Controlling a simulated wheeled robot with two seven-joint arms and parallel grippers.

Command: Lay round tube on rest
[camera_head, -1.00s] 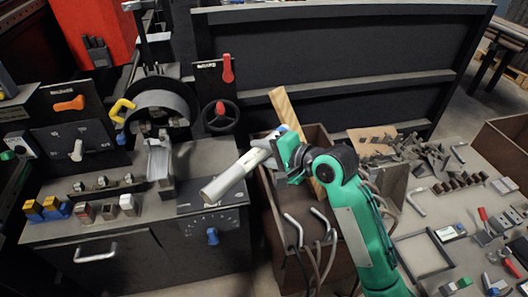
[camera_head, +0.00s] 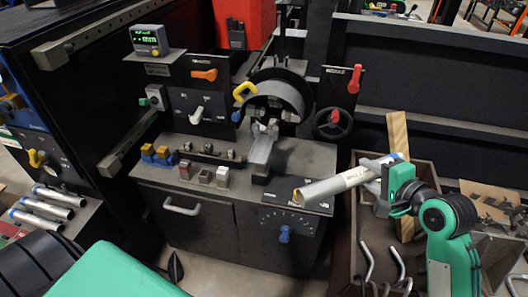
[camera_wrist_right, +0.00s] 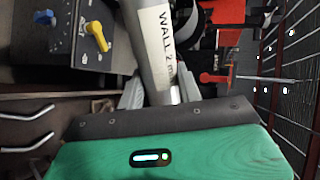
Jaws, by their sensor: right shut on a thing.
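A grey round tube (camera_head: 340,182) with printed lettering is held roughly level, its near end over the right part of the machine's top. My right gripper (camera_head: 382,180) is shut on it near its far, blue-marked end. In the right wrist view the tube (camera_wrist_right: 152,45), marked "WALL 2", runs between the fingers of the gripper (camera_wrist_right: 160,95). A light metal trough-like rest (camera_head: 261,150) slopes forward below the round chuck, to the left of the tube and apart from it. A green arm part of mine fills the lower left; my left gripper is not in view.
The machine has a chuck (camera_head: 277,97), a handwheel (camera_head: 333,124), a red lever (camera_head: 355,78) and a row of blocks (camera_head: 205,174). A brown crate (camera_head: 345,235) with a wooden board (camera_head: 398,150) stands right. Several similar tubes (camera_head: 47,208) lie far left.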

